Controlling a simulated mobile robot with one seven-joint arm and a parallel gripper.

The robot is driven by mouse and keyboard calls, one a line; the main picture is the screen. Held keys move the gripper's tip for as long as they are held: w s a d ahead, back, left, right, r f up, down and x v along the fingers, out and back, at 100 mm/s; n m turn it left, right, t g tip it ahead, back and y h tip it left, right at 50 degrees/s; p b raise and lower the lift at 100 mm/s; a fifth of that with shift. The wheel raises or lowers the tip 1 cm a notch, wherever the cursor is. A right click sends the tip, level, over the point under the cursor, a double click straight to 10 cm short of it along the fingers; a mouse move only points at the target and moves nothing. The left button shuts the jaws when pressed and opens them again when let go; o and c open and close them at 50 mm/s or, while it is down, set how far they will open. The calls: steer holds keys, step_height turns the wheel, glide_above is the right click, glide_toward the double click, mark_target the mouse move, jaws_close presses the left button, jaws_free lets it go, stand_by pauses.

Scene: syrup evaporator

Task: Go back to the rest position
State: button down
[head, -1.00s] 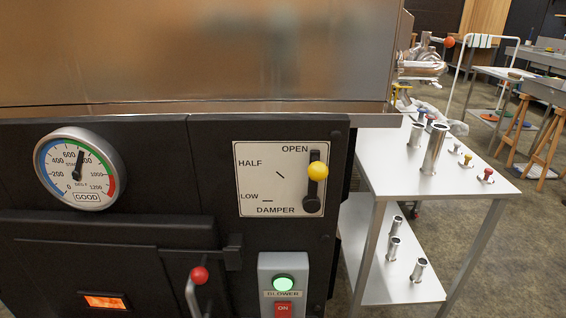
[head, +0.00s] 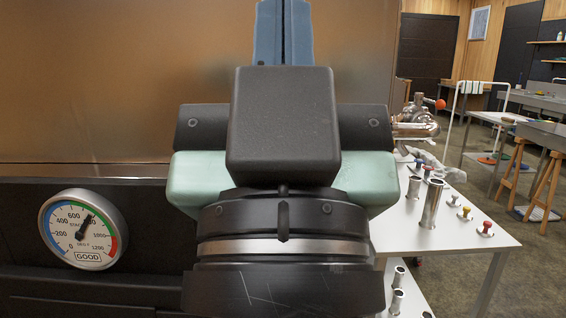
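My gripper (head: 284,30) stands raised in front of the evaporator, in the middle of the head view. Its two blue fingers point up and lie side by side with only a thin dark line between them, and nothing shows held in them. Its dark body hides the part of the black front right of the gauge. The copper-coloured evaporator pan (head: 120,80) is behind it. The round dial gauge (head: 83,229) at lower left has its needle pointing up and right, with GOOD in its window.
A white table (head: 470,235) with metal tubes and small coloured knobs stands right of the evaporator. A shiny metal fitting (head: 416,120) with an orange ball juts out at the pan's right end. Open floor (head: 545,245) and more work tables lie further right.

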step_height(320, 180, up, 16)
steer(key=p, duration=1.3)
steer(key=shift+r+p, duration=0.15)
steer(key=shift+p, duration=0.15)
